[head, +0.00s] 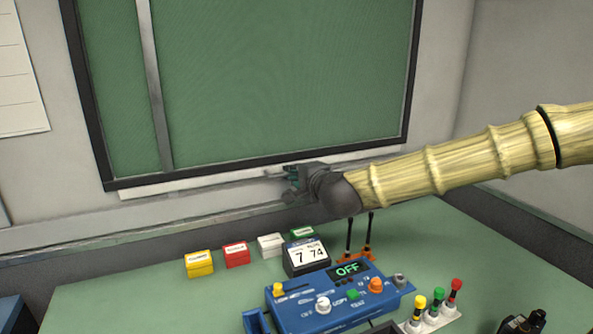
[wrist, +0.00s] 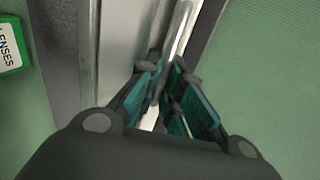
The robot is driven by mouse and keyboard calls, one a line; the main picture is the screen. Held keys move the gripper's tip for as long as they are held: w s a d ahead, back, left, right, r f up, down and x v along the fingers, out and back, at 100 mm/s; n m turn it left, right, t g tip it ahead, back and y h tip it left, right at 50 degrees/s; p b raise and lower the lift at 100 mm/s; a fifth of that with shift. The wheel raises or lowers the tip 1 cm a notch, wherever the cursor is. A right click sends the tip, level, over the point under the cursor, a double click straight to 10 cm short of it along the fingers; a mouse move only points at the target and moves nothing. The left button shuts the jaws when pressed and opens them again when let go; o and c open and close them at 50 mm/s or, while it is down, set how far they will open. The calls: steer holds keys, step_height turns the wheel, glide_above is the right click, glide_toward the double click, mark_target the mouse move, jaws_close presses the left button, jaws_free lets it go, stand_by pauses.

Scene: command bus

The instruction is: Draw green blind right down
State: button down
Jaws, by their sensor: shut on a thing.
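The green blind (head: 280,80) fills the dark window frame, down to the frame's lower edge in the head view. It also shows in the wrist view (wrist: 265,90). A pale bar (head: 200,186) runs along just below the frame's bottom edge. My gripper (head: 288,182) is at this bar, right of its middle. In the wrist view my gripper (wrist: 172,105) has its teal-padded fingers closed around the light metal rail (wrist: 178,40). The exact contact is partly hidden by the fingers.
A green desk (head: 120,305) lies below the window. Two black levers (head: 368,233) stand close below my arm.

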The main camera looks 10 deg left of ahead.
steer(key=shift+s+f, duration=0.1)
steer(key=shift+f, duration=0.2)
steer(key=c, duration=1.6)
jaws_free()
steer(key=shift+a+f, duration=0.1)
steer(key=shift+a, duration=0.1)
steer(key=shift+o, duration=0.2)
steer(key=shift+d, duration=0.1)
steer(key=shift+d, duration=0.1)
steer(key=v, duration=1.1)
steer(key=shift+s+d+r, duration=0.25)
steer(key=shift+s, duration=0.05)
steer(key=shift+r, duration=0.1)
